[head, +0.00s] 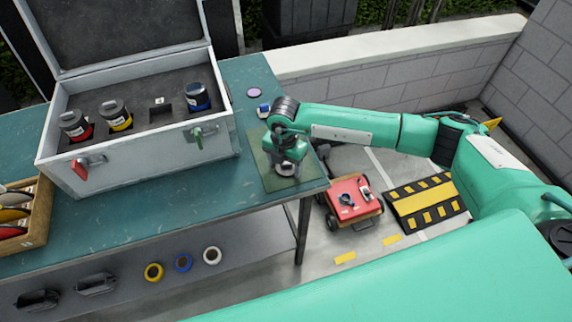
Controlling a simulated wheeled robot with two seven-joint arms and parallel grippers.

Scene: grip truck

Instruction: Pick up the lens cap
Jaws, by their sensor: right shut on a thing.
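My right gripper (287,160) points down over a dark green mat (268,178) at the right end of the teal workbench. It is shut on a small dark thing, apparently the lens cap, at the top of a grey lens (287,170) standing on the mat. The fingers hide most of the cap, and I cannot tell whether it still touches the lens. My left gripper is not in view.
An open grey case (140,155) on the workbench (130,210) holds lenses with red (75,126), yellow (116,115) and blue (197,97) bands beside an empty slot (160,110). A purple disc (253,92) and a small blue-and-white item (263,110) lie behind the mat.

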